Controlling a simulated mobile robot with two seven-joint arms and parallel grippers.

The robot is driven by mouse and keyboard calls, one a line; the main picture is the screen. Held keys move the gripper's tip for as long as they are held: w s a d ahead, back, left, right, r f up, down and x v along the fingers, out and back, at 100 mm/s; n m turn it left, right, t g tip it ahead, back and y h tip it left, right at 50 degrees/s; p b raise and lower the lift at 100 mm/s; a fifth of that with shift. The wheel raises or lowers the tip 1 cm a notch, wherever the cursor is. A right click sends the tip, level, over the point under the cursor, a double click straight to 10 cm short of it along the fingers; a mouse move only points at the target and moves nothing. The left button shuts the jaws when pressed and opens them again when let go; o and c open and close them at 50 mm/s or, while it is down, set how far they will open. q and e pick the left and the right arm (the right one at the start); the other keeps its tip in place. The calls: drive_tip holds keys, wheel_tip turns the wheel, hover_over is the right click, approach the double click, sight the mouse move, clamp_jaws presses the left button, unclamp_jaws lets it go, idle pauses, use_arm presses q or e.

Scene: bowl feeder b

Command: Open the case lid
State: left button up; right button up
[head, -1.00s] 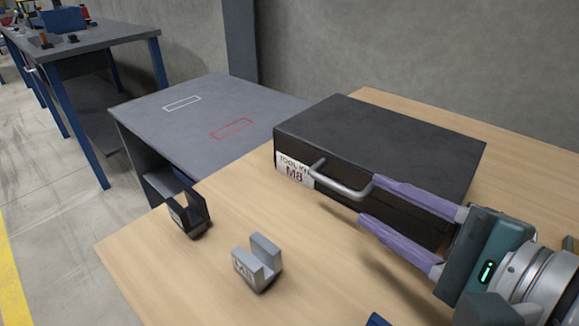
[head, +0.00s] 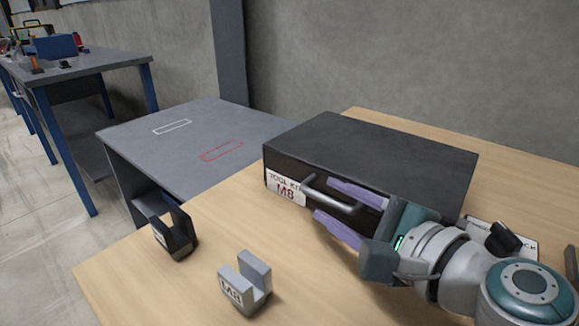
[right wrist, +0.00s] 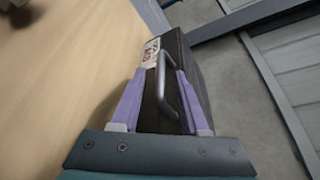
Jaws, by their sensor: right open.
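The black case (head: 375,150) lies shut on the wooden table, with a "TOOL KIT M8" label on its front. A grey metal handle (head: 330,191) sticks out from the front. My right gripper (head: 325,200) is open in front of the case, its two purple fingers pointing at the handle. In the right wrist view the handle (right wrist: 165,90) stands between the open fingers (right wrist: 156,85), with the case (right wrist: 182,60) behind. I cannot tell whether a finger touches it. My left gripper is not in view.
A black U-shaped holder (head: 174,235) and a grey U-shaped holder (head: 245,283) stand on the wooden table (head: 200,290) at the front left. A grey surface (head: 190,140) with white and red outlines adjoins at left. A labelled plate (head: 510,238) with a black item lies right of the case.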

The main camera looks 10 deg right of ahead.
drive_tip(key=shift+c, duration=0.4)
clamp_jaws()
drive_tip(key=shift+f, duration=0.1)
idle(0.8)
